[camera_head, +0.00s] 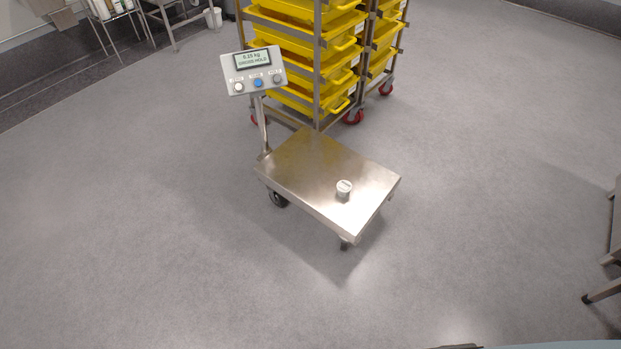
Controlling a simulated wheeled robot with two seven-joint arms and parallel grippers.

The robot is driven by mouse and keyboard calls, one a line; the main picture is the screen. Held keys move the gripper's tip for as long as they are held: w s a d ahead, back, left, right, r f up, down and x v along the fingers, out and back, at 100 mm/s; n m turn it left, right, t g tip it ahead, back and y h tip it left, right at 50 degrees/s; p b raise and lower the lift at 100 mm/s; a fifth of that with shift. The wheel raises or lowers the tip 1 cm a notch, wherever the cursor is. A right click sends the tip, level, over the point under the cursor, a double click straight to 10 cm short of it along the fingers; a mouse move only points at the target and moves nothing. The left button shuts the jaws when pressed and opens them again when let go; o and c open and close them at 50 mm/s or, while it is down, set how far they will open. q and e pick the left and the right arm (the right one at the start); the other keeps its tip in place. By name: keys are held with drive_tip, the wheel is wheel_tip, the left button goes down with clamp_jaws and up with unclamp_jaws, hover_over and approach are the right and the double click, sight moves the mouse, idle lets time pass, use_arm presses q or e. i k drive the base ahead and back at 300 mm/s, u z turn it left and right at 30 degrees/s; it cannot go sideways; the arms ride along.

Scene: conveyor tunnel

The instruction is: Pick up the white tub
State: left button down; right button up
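A small white tub (343,189) stands upright on the steel platform of a wheeled floor scale (300,165). The scale's display (253,60) on a post reads about 0.15 kg with a line like "GROSS HOLD". Neither of my grippers shows in the head view. Nothing is touching the tub except the platform.
A wheeled rack with yellow trays (305,45) stands right behind the scale. A wire shelf (110,15) and a white bucket (213,17) are at the back left. Metal legs (602,291) show at the right edge. The floor around the scale's front is clear.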

sight(343, 188)
drive_tip(key=u, duration=0.5)
drive_tip(key=i, duration=1.15)
drive_tip(key=z, duration=0.7)
drive_tip(key=i, duration=0.8)
drive_tip(key=z, duration=0.7)
